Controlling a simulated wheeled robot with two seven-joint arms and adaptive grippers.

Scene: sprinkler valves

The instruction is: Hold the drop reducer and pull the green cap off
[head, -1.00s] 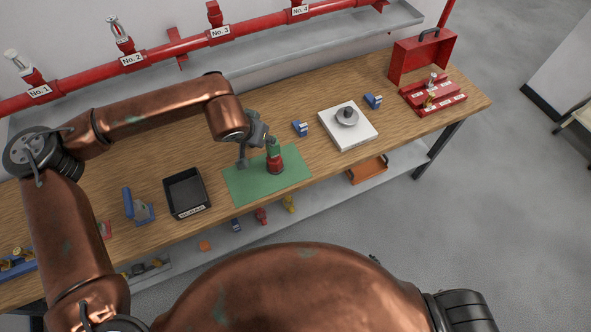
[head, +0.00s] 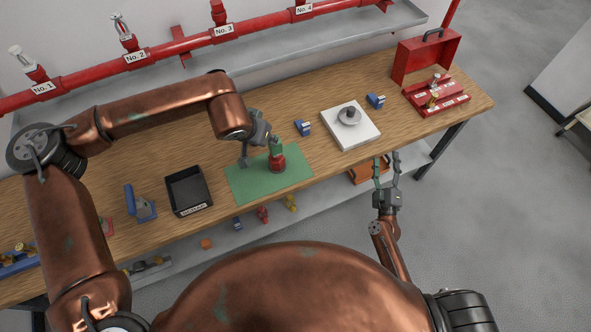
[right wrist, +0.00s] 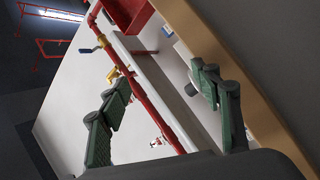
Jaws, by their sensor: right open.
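The drop reducer (head: 277,163) is a small red piece standing on the green mat (head: 240,187). A green part (head: 276,145) shows at its top; I cannot tell whether this is the cap or a pad of my left gripper. My left gripper (head: 259,156) is at the reducer from above and left, its grey finger standing apart on the left; it looks open. My right gripper (head: 385,160) is open and empty in front of the table's right part, away from the reducer. Its green-padded fingers (right wrist: 160,108) show wide apart in the right wrist view.
A black tray (head: 187,190) stands left of the mat. A white plate (head: 367,134) with a grey round part (head: 349,115) and two blue blocks stand right. An open red case (head: 425,55) is at the far right. An orange bin (head: 362,174) is on the shelf below, partly behind my right gripper.

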